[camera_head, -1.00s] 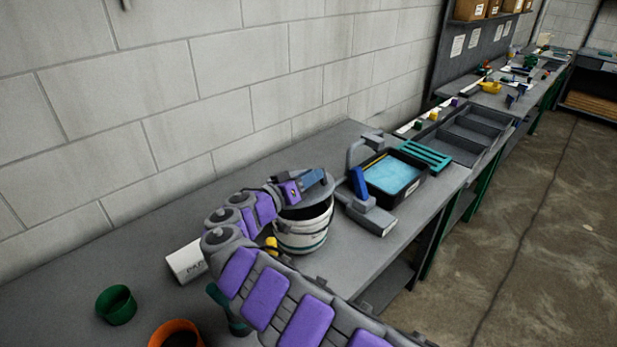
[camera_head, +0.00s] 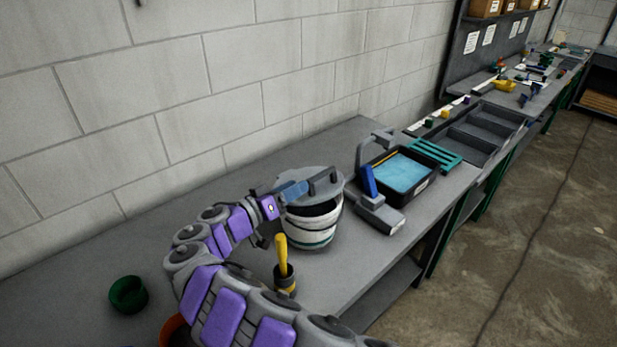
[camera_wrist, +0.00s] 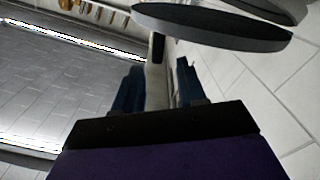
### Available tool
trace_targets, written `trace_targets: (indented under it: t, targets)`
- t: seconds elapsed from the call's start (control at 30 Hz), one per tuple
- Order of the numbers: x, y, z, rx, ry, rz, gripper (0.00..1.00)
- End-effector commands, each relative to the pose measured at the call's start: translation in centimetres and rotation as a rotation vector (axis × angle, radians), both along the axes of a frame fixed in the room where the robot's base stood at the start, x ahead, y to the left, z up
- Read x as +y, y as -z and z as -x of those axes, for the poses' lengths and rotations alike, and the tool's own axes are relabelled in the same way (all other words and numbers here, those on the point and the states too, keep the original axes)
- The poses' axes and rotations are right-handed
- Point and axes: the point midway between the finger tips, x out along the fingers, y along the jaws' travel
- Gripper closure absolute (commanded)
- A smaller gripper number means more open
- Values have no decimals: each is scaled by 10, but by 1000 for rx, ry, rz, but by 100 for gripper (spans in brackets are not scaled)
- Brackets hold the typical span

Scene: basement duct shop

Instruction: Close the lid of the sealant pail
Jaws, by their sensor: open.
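The sealant pail (camera_head: 311,231) is a white bucket with a green stripe, standing on the grey bench. Its grey lid (camera_head: 316,180) is tilted up over the pail, and the dark opening shows under it. A dark handle stands on the lid. My gripper (camera_head: 303,188) is at the left side of the lid, close to it; from the head view I cannot tell whether it touches. In the wrist view my open blue fingers (camera_wrist: 157,88) have a gap between them, and a grey disc, likely the lid (camera_wrist: 215,28), lies just beyond them.
A black tray with blue liquid (camera_head: 401,172) and a grey-blue tool stand right of the pail. A green cup (camera_head: 128,294) is at left. The block wall runs behind the bench.

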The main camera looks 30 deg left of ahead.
Motion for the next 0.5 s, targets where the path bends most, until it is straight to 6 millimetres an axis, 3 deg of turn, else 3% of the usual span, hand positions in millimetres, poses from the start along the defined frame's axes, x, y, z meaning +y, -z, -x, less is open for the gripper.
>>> trace_targets:
  t: [0.2, 0.5]
  targets:
    - [20, 0, 44, 3, -4, 1, 60]
    - [33, 2, 75, 5, -3, 0, 60]
